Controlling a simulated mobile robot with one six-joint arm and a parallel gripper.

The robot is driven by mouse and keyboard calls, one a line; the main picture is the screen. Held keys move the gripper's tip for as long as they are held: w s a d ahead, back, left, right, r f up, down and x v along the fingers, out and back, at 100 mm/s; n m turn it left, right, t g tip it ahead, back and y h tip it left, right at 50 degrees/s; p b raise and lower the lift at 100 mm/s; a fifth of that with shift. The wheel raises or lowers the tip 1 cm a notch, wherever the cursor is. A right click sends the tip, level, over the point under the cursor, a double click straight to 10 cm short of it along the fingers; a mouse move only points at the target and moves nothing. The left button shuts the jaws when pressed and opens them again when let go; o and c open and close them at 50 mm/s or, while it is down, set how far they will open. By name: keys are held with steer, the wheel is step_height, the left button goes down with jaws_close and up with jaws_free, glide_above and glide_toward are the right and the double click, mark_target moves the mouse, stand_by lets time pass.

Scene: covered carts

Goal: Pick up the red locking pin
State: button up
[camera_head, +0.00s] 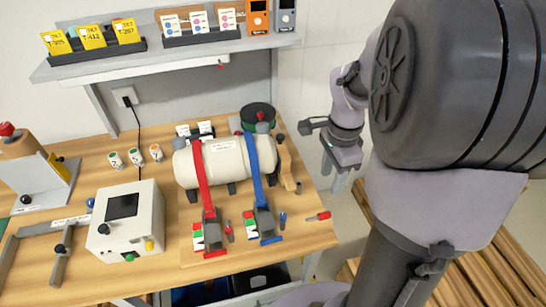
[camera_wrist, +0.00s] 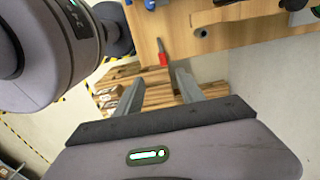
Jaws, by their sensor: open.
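A small red pin (camera_head: 321,216) with a thin grey end lies near the right edge of the wooden bench in the head view. It also shows in the wrist view (camera_wrist: 163,59), beyond the fingertips and close to the bench edge. Another red pin (camera_head: 229,231) lies beside the red strap's ratchet; I cannot tell from looks alone which one is the locking pin. My gripper (camera_head: 343,158) is off the bench's right side, apart from both pins. In the wrist view its two fingers (camera_wrist: 160,76) are spread with nothing held between them.
A cream tank (camera_head: 222,160) with red and blue straps stands on the bench (camera_head: 165,180). A blue pin (camera_head: 283,220) lies left of the edge pin. Wooden planks (camera_head: 485,265) lie on the floor.

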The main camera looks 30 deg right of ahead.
steer(key=b, duration=0.5)
glide_above(323, 214)
steer(key=f, duration=1.2)
steer(key=shift+s+a+f, duration=0.2)
steer(key=shift+s+a, duration=0.05)
steer(key=shift+a, duration=0.05)
steer(key=f+b, duration=0.1)
steer(key=f, duration=0.2)
steer(key=f+b, duration=0.1)
steer(key=f, duration=0.1)
steer(key=shift+w+d+f+b, duration=0.1)
steer(key=shift+w+d+b, duration=0.1)
steer(key=shift+d+b, duration=0.1)
steer(key=shift+c, duration=1.1)
jaws_close()
